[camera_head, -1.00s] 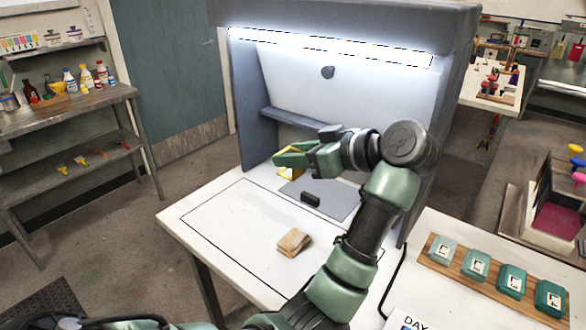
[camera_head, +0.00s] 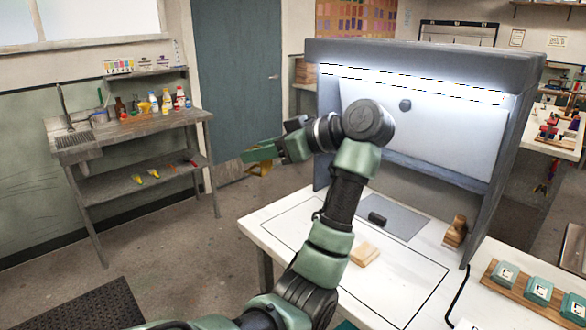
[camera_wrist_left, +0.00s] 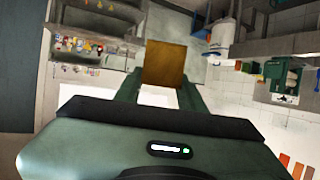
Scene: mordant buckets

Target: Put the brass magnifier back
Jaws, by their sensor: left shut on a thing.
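My left gripper (camera_head: 261,153) is in the air left of the lit booth, over the gap between the white table and the left bench. It is shut on the brass magnifier (camera_head: 258,169), a small gold-brown piece partly hidden by the fingers. In the left wrist view the brass magnifier (camera_wrist_left: 165,63) is a flat, squarish, brass-coloured plate between the fingertips. My right gripper is not in view.
The white table (camera_head: 300,236) bears a grey mat (camera_head: 402,213) with a dark block (camera_head: 377,218), and a wooden block (camera_head: 364,254). The booth (camera_head: 420,55) stands behind. A wooden bench (camera_head: 140,122) with several bottles is at the left; floor lies between.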

